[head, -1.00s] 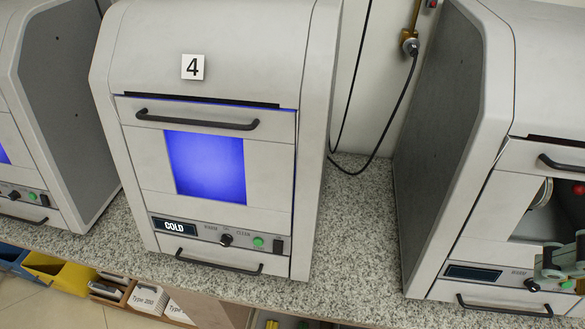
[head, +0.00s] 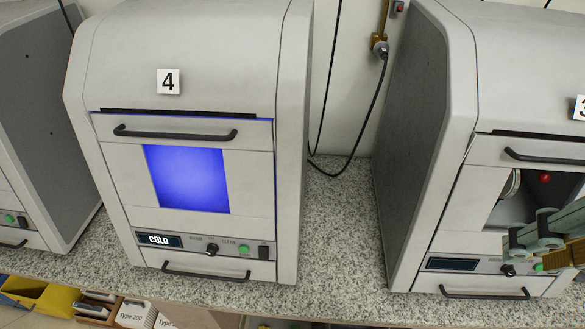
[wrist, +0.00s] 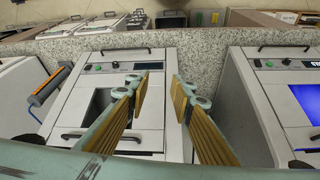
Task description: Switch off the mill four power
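Mill four (head: 190,60), a light grey cabinet with a "4" label, stands on the counter in the head view. Its window glows blue and its display (head: 159,240) reads COLD. On its lower panel are a black knob (head: 212,249), a green button (head: 244,249) and a dark switch (head: 263,252) at the right end. My gripper (head: 515,240) shows at the right edge, in front of the neighbouring mill, apart from mill four. In the wrist view my gripper (wrist: 161,88) is open and empty. A blue-lit mill, seemingly mill four (wrist: 262,95), is at right there.
The right-hand mill (head: 420,130) has a dark display and an open window with a red knob inside. Another mill (head: 35,110) stands at left. A black cable (head: 375,120) hangs behind the gap. Speckled counter (head: 335,230) is clear between the mills. Bins (head: 40,295) sit below.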

